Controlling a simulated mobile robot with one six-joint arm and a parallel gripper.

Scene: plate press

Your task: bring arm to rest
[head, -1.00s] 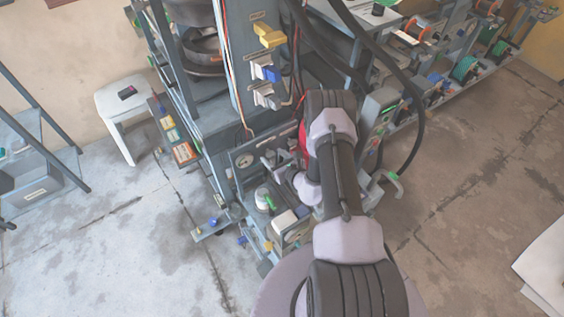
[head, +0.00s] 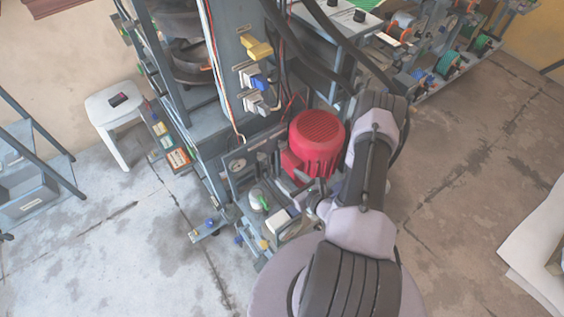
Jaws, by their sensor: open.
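My arm rises from the bottom of the head view, bends at a dark elbow and folds back down. My gripper (head: 306,190) is small and partly hidden by my forearm, just below the red motor and above the front of the press. Its fingers look apart, with nothing seen between them. The red ribbed motor (head: 316,140) is in full view left of my elbow. I cannot tell whether the gripper touches anything.
The grey press column (head: 232,60) has yellow, blue and white switches (head: 255,75). Dark hoses hang near my elbow. A white stool (head: 115,110) stands left, a rack of spools (head: 450,60) at upper right.

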